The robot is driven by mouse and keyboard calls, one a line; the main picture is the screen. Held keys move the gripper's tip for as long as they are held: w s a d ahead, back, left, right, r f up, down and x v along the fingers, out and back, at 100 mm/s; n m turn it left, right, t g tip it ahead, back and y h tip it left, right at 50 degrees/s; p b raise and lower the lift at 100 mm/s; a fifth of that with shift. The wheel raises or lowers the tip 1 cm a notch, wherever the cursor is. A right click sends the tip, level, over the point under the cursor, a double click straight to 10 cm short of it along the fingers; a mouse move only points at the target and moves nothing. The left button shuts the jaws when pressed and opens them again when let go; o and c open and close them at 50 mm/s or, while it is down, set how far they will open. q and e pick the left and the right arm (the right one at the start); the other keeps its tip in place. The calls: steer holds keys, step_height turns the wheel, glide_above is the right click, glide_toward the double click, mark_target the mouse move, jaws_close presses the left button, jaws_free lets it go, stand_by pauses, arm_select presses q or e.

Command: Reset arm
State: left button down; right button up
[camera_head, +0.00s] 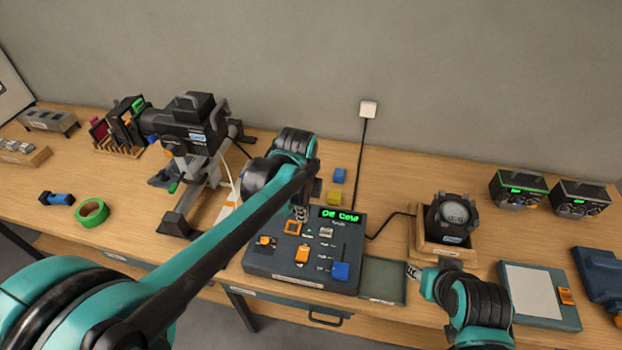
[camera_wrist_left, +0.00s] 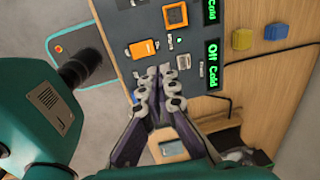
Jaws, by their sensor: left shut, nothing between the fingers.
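My left gripper (camera_head: 300,214) is shut and empty over the dark control console (camera_head: 270,262). In the left wrist view its closed fingertips (camera_wrist_left: 159,72) point at the console face, beside a small silver switch (camera_wrist_left: 184,62) and an orange fader cap (camera_wrist_left: 142,49). I cannot tell whether they touch it. The console display (camera_head: 340,216) reads "Off Cold" in green. An orange-framed square button (camera_head: 293,227) and a blue cap (camera_head: 340,271) also sit on the console. My right gripper (camera_head: 412,270) is right of the console, too small to read its jaws.
A stage lamp (camera_head: 195,125) stands at the back left and a smaller round lamp (camera_head: 453,214) sits in a wooden tray right of the console. Yellow (camera_head: 333,198) and blue (camera_head: 339,175) blocks lie behind the console. A green tape roll (camera_head: 92,212) lies left.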

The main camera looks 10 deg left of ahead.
arm_select(q)
steer(key=s+a+f+n+t+b, duration=0.3)
steer(key=s+n, duration=0.3)
steer(key=n, duration=0.3)
steer(key=s+a+f+n+t+b, duration=0.3)
steer(key=s+n+b, duration=0.2)
steer(key=n, duration=0.4)
steer(key=shift+s+f, duration=0.2)
steer(key=shift+s, duration=0.15)
